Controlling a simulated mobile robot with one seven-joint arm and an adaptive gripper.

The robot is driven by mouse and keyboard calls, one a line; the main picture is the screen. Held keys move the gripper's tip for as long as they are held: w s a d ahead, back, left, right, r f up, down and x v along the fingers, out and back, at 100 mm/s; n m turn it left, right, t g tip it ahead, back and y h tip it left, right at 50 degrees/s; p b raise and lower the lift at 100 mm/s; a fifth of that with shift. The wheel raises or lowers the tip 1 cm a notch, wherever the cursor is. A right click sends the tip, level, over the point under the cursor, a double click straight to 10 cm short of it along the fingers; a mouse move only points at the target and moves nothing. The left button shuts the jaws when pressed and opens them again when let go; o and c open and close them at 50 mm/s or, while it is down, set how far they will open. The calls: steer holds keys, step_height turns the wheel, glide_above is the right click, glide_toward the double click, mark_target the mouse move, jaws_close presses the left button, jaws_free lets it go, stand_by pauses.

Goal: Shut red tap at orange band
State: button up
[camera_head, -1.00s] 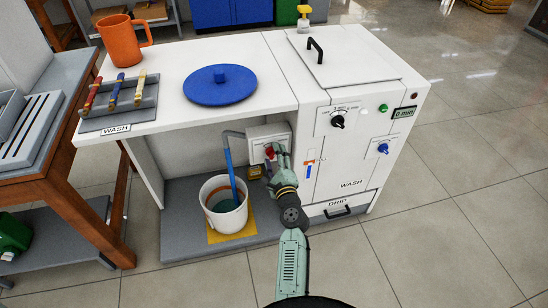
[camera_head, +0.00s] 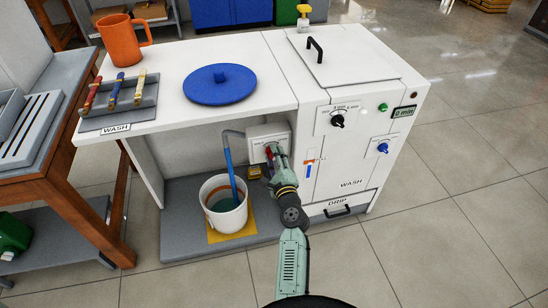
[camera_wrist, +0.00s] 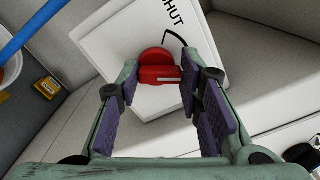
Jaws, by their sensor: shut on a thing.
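The red tap (camera_wrist: 160,66) is a round knob with a raised bar and a white line, on a white box marked SHUT with a black curved arrow. My gripper (camera_wrist: 162,78) is around the knob, one finger on each side, shut on it. In the head view the tap (camera_head: 268,151) is mostly hidden by my gripper (camera_head: 272,160). A white bucket (camera_head: 226,218) stands under the bench, with a blue hose (camera_head: 230,165) running down into it. An orange band (camera_head: 209,196) shows inside the bucket's wall; the liquid level is hard to make out.
The bucket stands on a yellow mat (camera_head: 218,238) left of my arm. The white washer cabinet (camera_head: 340,165) is close on the right, with a gauge (camera_head: 308,170) on its front. The bench top (camera_head: 185,65) overhangs the bucket. Open tiled floor lies in front.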

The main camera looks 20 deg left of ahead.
steer(key=shift+a+r+n+b, duration=0.1)
steer(key=shift+n+b, duration=0.2)
steer(key=shift+n, duration=0.1)
steer(key=n+b, duration=0.5)
steer(key=n, duration=0.2)
steer(key=shift+a+n+b, duration=0.15)
steer(key=shift+n+b, duration=0.25)
steer(key=shift+r, duration=0.1)
steer(key=o, duration=1.2)
steer(key=shift+a, duration=0.1)
steer(key=shift+c, duration=0.2)
steer(key=shift+f, duration=0.2)
